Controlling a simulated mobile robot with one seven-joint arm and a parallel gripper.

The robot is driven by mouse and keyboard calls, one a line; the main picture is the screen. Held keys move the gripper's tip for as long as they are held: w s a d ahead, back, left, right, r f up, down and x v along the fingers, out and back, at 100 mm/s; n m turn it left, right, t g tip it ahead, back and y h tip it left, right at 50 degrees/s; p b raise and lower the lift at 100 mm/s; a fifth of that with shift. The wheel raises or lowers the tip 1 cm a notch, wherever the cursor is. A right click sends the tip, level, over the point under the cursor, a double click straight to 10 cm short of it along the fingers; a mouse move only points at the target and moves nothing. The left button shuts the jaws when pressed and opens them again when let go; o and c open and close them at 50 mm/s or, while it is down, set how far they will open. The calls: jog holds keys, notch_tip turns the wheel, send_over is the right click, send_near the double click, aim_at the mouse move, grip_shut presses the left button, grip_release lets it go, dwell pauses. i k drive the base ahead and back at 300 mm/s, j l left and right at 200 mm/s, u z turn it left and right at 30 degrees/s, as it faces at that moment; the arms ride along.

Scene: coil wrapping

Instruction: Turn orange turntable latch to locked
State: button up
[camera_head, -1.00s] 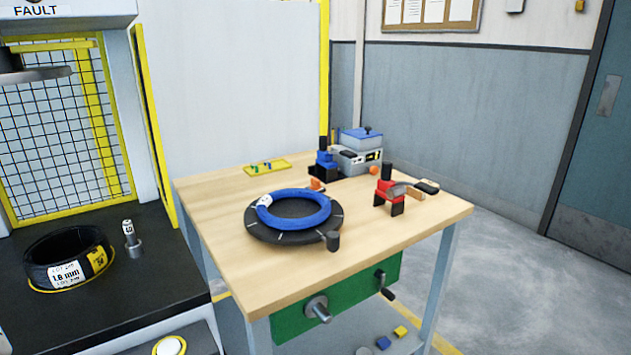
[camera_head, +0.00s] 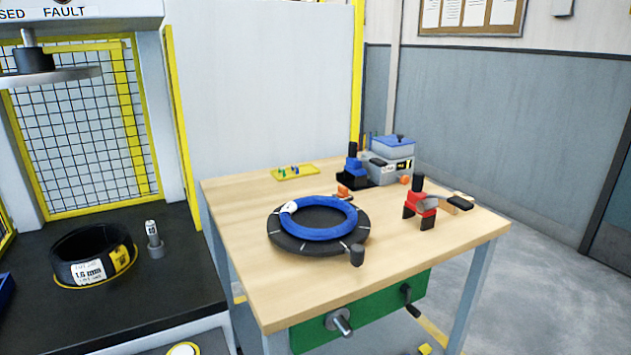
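The black turntable (camera_head: 290,243) lies flat on the wooden table with a blue coil (camera_head: 322,234) resting on it. A small orange piece (camera_head: 343,191) sits at the turntable's back edge, and it looks like the latch. It is too small here to tell whether it is locked or unlocked. A dark grey knob or post (camera_head: 357,255) stands at the turntable's front right edge. My gripper is not in view.
The wooden table (camera_head: 420,258) also holds a yellow tray (camera_head: 296,172), a blue-black fixture (camera_head: 353,170), a grey box (camera_head: 390,165) and a red-black fixture (camera_head: 420,203). A crank handle (camera_head: 411,300) sticks out in front. A black coil (camera_head: 92,256) lies on the left counter.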

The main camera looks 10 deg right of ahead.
aim_at(342, 192)
jog(key=l+u, duration=0.25)
jog(key=l, duration=0.75)
jog(key=l+u, duration=0.25)
jog(key=l, duration=1.75)
jog(key=k+l, duration=0.1)
jog(key=l, duration=0.85)
jog(key=i, duration=1.05)
